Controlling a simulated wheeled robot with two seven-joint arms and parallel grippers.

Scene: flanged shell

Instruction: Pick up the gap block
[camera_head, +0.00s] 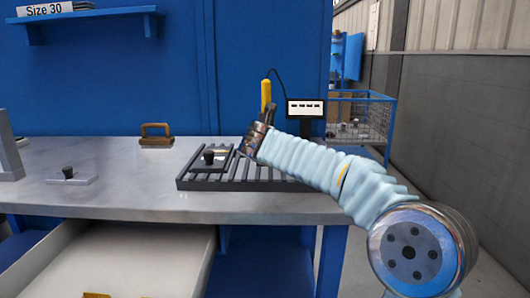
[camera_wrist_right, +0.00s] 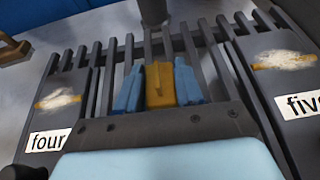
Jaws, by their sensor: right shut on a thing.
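An orange-yellow block (camera_wrist_right: 160,84), which I take to be the gap block, sits between the two blue fingertips of my right gripper (camera_wrist_right: 159,90) in the right wrist view. The gripper is shut on it, with a finger against each side. The block is over the dark slatted rack, and I cannot tell whether it touches the slats. In the head view my right gripper (camera_head: 244,150) points down at the rack, and the block cannot be made out there. My left gripper is not in view.
The slatted rack (camera_head: 240,184) lies on the grey bench (camera_head: 130,203). Plates labelled "four" (camera_wrist_right: 50,142) and "five" (camera_wrist_right: 303,103) flank the gripper. A brown handled piece (camera_head: 156,141) and a knobbed plate (camera_head: 72,180) stand left. An open drawer (camera_head: 130,262) is below.

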